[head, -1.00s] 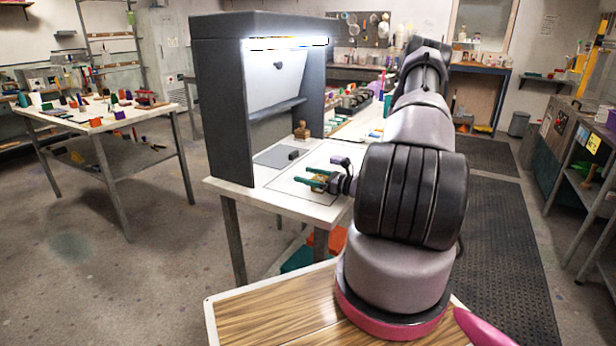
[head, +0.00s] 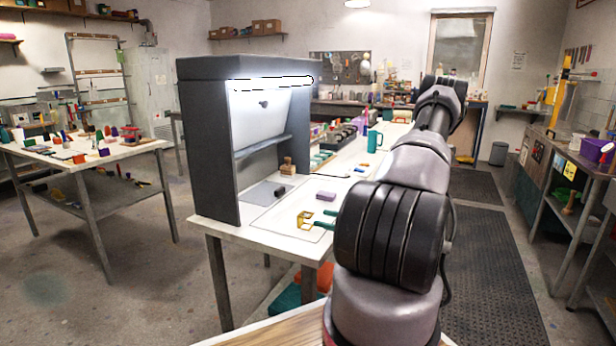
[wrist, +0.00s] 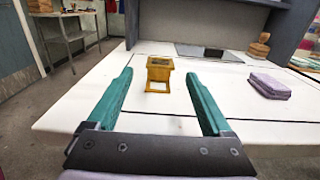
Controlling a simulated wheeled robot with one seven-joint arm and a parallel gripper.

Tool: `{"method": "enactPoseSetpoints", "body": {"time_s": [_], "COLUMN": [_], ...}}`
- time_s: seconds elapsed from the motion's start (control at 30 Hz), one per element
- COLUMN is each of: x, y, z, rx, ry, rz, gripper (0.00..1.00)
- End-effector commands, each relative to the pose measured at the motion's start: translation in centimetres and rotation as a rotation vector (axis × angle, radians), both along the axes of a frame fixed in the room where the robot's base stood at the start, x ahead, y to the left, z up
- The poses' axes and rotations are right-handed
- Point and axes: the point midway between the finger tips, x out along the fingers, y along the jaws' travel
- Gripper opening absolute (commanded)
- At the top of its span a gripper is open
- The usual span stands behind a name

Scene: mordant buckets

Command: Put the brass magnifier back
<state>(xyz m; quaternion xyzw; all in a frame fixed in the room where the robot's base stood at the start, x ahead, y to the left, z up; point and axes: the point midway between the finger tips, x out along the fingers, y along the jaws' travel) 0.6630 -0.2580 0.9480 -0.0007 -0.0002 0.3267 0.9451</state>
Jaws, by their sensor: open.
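The brass magnifier (head: 305,219), a small yellow-gold stand with a square frame, stands upright on the white table (head: 262,231). In the wrist view the magnifier (wrist: 159,70) shows straight ahead, in line with the gap between my fingers. My gripper (head: 322,218) has teal fingers, open and empty. It is low over the table, just right of the magnifier in the head view, with bare table between its palm and the magnifier. The arm hides part of the gripper in the head view.
A lilac block (head: 326,196) lies close by, to the right of the magnifier in the wrist view. A grey cabinet (head: 207,150) with a lit hood stands at the table's left. A wooden stamp (head: 288,166) and a black piece (head: 280,191) sit near it. A teal mug (head: 374,141) stands farther back.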

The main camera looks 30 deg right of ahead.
Motion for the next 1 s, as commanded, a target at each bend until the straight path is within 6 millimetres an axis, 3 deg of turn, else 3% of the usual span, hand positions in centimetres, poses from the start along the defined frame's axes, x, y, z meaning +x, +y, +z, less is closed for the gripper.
{"method": "enactPoseSetpoints", "body": {"time_s": [0.17, 0.37, 0.7, 1.0], "x": [0.4, -0.2, -5.1, -10.8], "y": [1.9, 7.3, 15.4, 19.1], "z": [2.9, 10.0, 19.9, 26.9], "rx": [-0.079, -0.314, -0.814, -1.315], "ry": [-0.019, -0.06, -0.149, -0.287], "rz": [0.112, 0.412, 0.852, 1.064], "gripper": [0.84, 0.84, 0.84, 0.84]}}
